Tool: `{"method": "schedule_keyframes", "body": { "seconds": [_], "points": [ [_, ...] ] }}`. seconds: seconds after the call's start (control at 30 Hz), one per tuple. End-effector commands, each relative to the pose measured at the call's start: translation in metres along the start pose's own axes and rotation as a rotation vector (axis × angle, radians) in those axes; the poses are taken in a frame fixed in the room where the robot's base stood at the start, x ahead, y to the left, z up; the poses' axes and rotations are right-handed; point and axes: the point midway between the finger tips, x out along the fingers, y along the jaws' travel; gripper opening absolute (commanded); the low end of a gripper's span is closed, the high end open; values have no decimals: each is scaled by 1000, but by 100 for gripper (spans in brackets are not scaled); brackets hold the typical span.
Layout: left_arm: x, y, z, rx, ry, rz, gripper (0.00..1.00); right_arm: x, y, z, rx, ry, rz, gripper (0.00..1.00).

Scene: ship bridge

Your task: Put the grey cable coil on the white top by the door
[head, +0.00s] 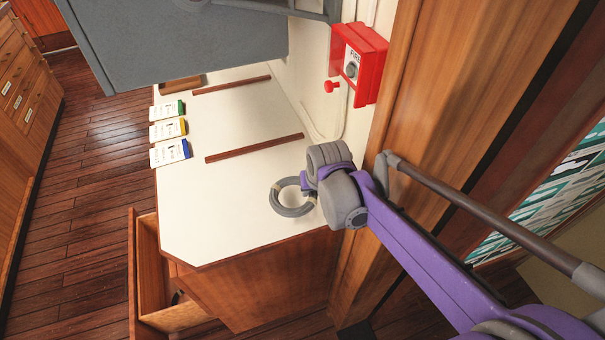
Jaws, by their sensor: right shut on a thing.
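The grey cable coil (280,209) is a round ring of grey cable with a lighter band on its left side. It shows over the near right part of the white top (214,216), beside the wooden door post. My right gripper (310,192) is shut on the right side of the coil; its fingertips are partly hidden by the purple and grey wrist. I cannot tell whether the coil touches the top or hangs just above it. My left gripper is not in view.
Three small cards (168,131) lie along the left edge of the top, with two brown strips (255,147) across it. A red fire box (361,63) is on the wall. A grey cabinet (180,40) overhangs the far end. An open drawer (150,265) juts out below left.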

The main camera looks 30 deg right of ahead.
Motion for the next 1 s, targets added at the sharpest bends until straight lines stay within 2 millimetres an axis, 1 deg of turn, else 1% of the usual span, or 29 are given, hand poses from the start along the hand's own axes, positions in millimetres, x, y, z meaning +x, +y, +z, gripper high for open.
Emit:
{"method": "schedule_keyframes", "body": {
  "seconds": [0.03,0.2,0.3,0.4,0.53,0.7,0.77,1.0],
  "points": [
    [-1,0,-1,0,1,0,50,5,-2,-13,1,1,0,0],
    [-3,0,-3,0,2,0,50,20,-6,-51,1,1,-1,0],
    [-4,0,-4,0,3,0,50,27,-8,-68,1,1,-1,0],
    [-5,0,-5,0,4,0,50,32,-9,-78,1,1,-1,0],
    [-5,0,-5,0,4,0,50,38,-9,-80,1,0,0,0],
    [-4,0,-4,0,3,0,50,59,-8,-70,0,0,0,0],
    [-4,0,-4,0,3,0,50,64,-8,-68,0,0,0,0],
    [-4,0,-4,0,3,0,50,66,-8,-67,0,0,0,0]
  ]
}}
